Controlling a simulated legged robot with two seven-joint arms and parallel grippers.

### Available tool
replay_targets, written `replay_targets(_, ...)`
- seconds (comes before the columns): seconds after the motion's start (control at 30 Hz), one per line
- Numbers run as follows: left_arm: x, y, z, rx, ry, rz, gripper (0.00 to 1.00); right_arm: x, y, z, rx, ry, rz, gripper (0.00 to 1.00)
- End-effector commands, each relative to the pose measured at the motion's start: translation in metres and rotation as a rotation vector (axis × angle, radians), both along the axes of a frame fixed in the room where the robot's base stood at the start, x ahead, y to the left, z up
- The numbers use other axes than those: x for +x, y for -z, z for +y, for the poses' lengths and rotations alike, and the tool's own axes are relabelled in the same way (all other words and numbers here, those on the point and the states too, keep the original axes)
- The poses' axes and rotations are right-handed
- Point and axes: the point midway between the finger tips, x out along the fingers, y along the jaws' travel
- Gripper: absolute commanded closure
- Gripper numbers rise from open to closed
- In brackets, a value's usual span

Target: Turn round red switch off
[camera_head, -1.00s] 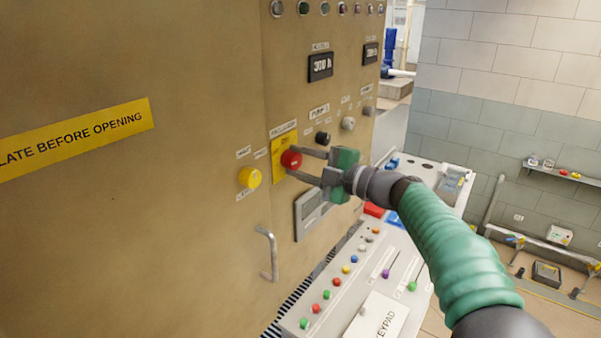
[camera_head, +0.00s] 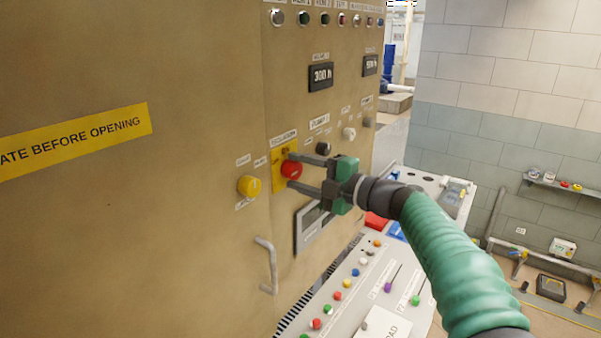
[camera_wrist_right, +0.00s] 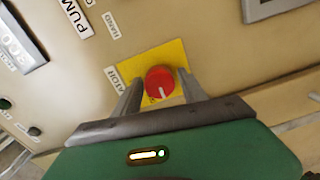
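The round red switch (camera_head: 291,169) sits on a yellow plate (camera_head: 279,180) on the tan cabinet front. In the right wrist view the red switch (camera_wrist_right: 160,82) carries a white mark near its lower edge, on the yellow plate (camera_wrist_right: 150,62). My right gripper (camera_head: 293,171) is open, with one finger above and one below the switch in the head view. In the wrist view its fingers (camera_wrist_right: 159,88) stand on either side of the switch; I cannot tell whether they touch it. My left gripper is not in view.
A yellow knob (camera_head: 249,187) and a metal handle (camera_head: 267,265) are left of and below the switch. A black knob (camera_head: 323,148) is close to the upper finger. A sloped console (camera_head: 345,300) with several coloured buttons stands below my right arm.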

Motion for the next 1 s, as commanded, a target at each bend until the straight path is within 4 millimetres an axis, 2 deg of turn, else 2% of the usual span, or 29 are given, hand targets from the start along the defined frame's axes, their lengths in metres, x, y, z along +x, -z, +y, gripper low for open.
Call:
replay_targets(0.07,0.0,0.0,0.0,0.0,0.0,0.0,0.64,0.0,0.0,0.0,0.001,0.0,0.001,0.39)
replay_targets(0.33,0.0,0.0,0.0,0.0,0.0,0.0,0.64,-0.001,-0.001,0.0,0.002,0.0,0.0,0.39)
replay_targets(0.47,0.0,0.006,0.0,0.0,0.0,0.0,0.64,-0.006,0.001,-0.009,0.002,0.002,-0.002,0.39)
replay_targets(0.57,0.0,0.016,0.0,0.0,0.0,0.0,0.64,-0.018,0.002,-0.025,0.003,0.004,-0.002,0.39)
replay_targets(0.8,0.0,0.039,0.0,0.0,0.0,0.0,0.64,-0.059,0.002,-0.083,0.002,0.004,-0.001,0.39)
replay_targets(1.0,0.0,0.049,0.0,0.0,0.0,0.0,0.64,-0.086,0.001,-0.121,0.0,0.002,0.001,0.39)
